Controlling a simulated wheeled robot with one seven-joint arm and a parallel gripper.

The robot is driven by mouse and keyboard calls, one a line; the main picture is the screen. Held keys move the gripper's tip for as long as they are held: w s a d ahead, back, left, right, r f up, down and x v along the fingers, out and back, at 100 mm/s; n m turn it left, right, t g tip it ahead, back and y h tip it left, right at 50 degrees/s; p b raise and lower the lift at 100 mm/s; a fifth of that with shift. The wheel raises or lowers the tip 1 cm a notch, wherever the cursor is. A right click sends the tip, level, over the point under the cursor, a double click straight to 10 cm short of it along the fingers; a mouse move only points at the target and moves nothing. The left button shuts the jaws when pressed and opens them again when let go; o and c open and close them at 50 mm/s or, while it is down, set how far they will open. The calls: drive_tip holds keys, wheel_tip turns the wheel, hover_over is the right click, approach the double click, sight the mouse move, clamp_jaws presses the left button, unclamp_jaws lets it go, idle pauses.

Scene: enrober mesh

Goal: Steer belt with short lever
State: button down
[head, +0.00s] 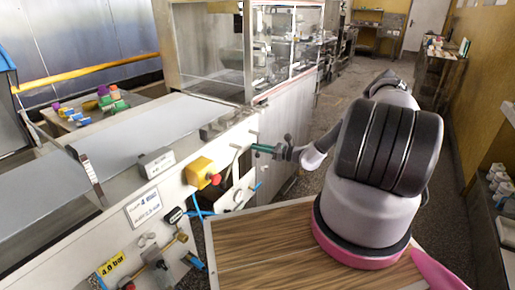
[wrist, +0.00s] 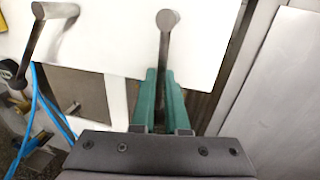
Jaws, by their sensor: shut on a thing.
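In the wrist view, a grey metal lever (wrist: 165,42) with a round end stands out from a white panel (wrist: 120,45). My gripper (wrist: 162,76) has green fingers, one on each side of this lever's shaft, and is shut on it. The lower part of the shaft is hidden between the fingers. A second grey lever (wrist: 50,25) is at the upper left, apart from my gripper, slanting down to a dark end. In the head view, my gripper (head: 262,148) is at the machine's side panel, and its fingers hide most of the held lever.
The flat belt (head: 140,132) runs along the machine top. A yellow box with a red button (head: 204,174) sits left of my gripper. Blue hoses (wrist: 50,110) hang below the second lever. A wooden top (head: 265,245) is in front, and an aisle (head: 345,95) lies behind.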

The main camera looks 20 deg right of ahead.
drive_tip(key=n, duration=0.1)
drive_tip(key=w+d+n, duration=0.1)
drive_tip(key=n, duration=0.1)
drive_tip(key=shift+d+r+h, duration=0.1)
drive_tip(key=shift+d+h, duration=0.15)
drive_tip(key=shift+h, duration=0.05)
drive_tip(key=c, duration=0.9)
unclamp_jaws()
drive_tip(key=v, duration=1)
drive_tip(key=shift+s+d, duration=0.1)
drive_tip(key=shift+d, duration=0.25)
